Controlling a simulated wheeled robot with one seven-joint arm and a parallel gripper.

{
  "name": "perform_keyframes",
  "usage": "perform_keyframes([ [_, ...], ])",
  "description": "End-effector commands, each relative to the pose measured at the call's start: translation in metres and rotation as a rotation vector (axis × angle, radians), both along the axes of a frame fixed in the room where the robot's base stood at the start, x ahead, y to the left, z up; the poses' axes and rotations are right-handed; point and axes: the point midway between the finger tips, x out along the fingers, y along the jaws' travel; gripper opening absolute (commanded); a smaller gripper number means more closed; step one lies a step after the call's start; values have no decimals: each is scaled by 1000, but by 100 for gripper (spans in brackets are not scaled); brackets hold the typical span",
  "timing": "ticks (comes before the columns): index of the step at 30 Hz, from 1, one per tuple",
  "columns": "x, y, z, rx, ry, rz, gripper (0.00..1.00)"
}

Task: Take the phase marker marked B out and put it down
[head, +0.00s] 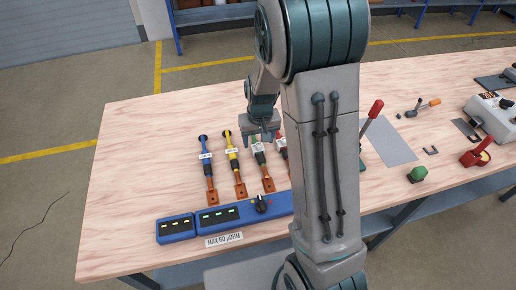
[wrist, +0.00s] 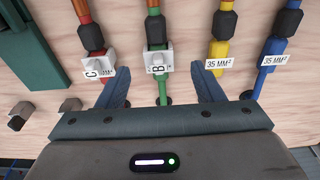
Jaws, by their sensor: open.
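The phase marker marked B (wrist: 158,63) is a white block seated on the green cable (wrist: 153,28), in the wrist view's middle. In the head view, the marker (head: 259,149) sits just below my gripper (head: 262,136). In the wrist view, my gripper (wrist: 160,85) is open and empty, with one blue-grey finger on either side of the line of marker B. I cannot tell whether the fingers touch it. A similar white marker marked C (wrist: 98,66) sits on the red cable to the left.
Yellow (head: 233,157) and blue (head: 206,160) cables with 35 MM² tags lie beside the green one. A blue meter (head: 218,217) and a MAX 60 µOHM label (head: 224,240) are in front. Bare wooden tabletop (head: 140,150) lies left; a red-handled lever (head: 374,110) stands right.

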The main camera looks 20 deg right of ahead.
Motion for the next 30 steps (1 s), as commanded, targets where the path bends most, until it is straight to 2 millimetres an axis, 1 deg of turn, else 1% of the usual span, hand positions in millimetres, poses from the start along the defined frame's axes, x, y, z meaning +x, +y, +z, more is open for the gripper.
perform_keyframes([
  [5,2,-1,-11,0,4,-1,61],
  [12,7,-3,-39,0,4,-3,61],
  [15,9,-2,-48,0,3,-1,61],
  [18,9,-2,-51,0,0,0,61],
  [24,10,-2,-52,0,0,-1,61],
  [25,10,-2,-52,0,0,-1,58],
  [26,10,-2,-52,0,0,-1,50],
  [27,10,-2,-52,0,0,-1,39],
  [30,9,-2,-52,0,0,-1,13],
])
